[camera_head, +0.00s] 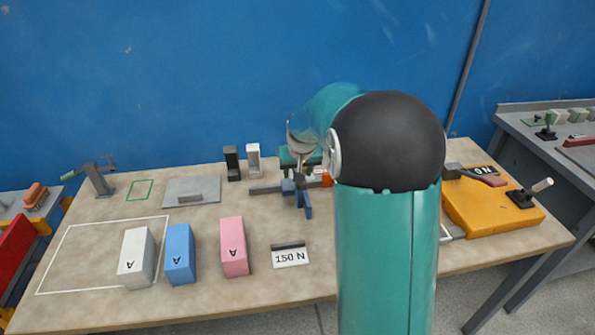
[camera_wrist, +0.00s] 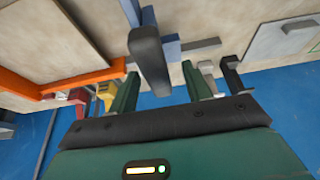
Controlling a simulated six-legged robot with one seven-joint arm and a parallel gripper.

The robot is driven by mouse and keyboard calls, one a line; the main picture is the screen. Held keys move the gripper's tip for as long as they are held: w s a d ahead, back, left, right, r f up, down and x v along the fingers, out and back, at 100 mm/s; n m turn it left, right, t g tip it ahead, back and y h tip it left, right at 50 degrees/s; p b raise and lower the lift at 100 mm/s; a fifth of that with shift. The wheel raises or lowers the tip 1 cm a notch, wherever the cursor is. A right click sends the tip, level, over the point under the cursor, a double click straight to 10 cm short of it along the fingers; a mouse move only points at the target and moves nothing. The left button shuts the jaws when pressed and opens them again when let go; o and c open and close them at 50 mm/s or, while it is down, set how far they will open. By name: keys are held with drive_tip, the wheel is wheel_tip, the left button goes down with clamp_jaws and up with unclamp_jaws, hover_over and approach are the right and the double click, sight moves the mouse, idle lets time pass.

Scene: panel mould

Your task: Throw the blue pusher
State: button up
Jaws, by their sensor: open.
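The blue pusher (camera_head: 304,198) stands near the middle of the table in the head view, partly hidden by my arm. In the wrist view its blue parts (camera_wrist: 172,48) show beside a dark grey upright bar (camera_wrist: 148,58), which seems to belong to it. My gripper (camera_wrist: 160,70) is open, with one green finger on each side of this bar. I cannot tell whether either finger touches it.
White (camera_head: 136,258), blue (camera_head: 180,254) and pink (camera_head: 234,247) blocks stand at the front left, near a "150 N" card (camera_head: 290,256). A black and a white post (camera_head: 253,161) stand behind. A yellow panel (camera_head: 480,208) with a switch is at right. An orange frame (camera_wrist: 65,82) lies beside my gripper.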

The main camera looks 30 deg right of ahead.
drive_tip(key=v, duration=1.3)
drive_tip(key=shift+r, duration=0.15)
drive_tip(key=shift+s+a, duration=0.1)
drive_tip(key=s+a+n, duration=0.1)
drive_tip(key=s+a, duration=0.4)
drive_tip(key=s, duration=0.3)
drive_tip(key=s+a+n+t, duration=0.1)
drive_tip(key=s+a, duration=0.4)
drive_tip(key=s, duration=0.4)
drive_tip(key=s+a+n+y, duration=0.1)
drive_tip(key=s+a, duration=0.4)
drive_tip(key=s, duration=0.3)
drive_tip(key=shift+s+a+f, duration=0.25)
drive_tip(key=shift+s, duration=0.15)
